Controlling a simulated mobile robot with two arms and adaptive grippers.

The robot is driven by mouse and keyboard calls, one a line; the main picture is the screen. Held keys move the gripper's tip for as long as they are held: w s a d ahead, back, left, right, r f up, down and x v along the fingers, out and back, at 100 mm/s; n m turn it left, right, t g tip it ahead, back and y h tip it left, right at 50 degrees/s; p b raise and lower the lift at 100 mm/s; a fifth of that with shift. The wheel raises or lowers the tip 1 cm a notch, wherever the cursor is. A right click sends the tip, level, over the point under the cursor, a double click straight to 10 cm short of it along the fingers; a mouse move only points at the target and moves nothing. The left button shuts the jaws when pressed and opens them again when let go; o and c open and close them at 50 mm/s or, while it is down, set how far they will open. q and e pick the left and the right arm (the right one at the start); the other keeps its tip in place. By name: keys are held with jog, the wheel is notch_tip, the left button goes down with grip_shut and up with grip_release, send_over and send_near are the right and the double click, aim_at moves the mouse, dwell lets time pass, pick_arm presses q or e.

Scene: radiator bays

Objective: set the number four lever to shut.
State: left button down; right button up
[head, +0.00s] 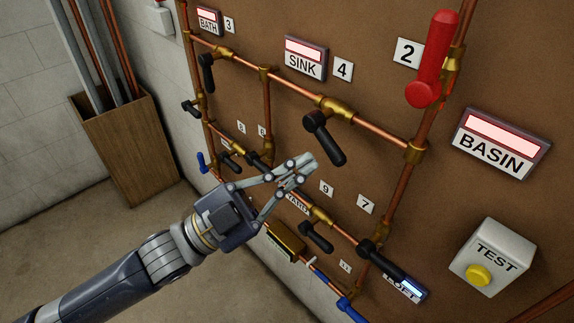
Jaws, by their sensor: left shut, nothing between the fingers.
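The number 4 plate (343,69) is beside the SINK sign (305,59) on the brown board. Below it, a black lever (328,143) hangs from a brass valve (335,107) on the upper copper pipe. The lever points down and slightly right, at an angle to the pipe rather than along it. My left gripper (308,163) is shut and empty. Its fingertips appear just left of the lever's lower end, with a small gap in the picture; the depth between them is hard to judge. My right gripper is not in view.
A large red lever (432,60) stands by the number 2 plate (407,53). Other black levers, one near LOFT (383,259), sit around the lower pipe. A TEST box (493,256) is at right. A wooden bin (126,150) with pipes stands at left.

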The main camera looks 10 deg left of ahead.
aim_at(332, 148)
pick_arm(q)
jog(key=w+d+p, duration=0.2)
jog(key=w+d, duration=0.1)
jog(key=w+d+p, duration=0.1)
jog(key=shift+w+d+r, duration=0.15)
jog(key=shift+w+r, duration=0.2)
jog(key=shift+w+a+f+p, duration=0.3)
jog(key=shift+a+f+p, duration=0.1)
jog(key=shift+f, duration=0.25)
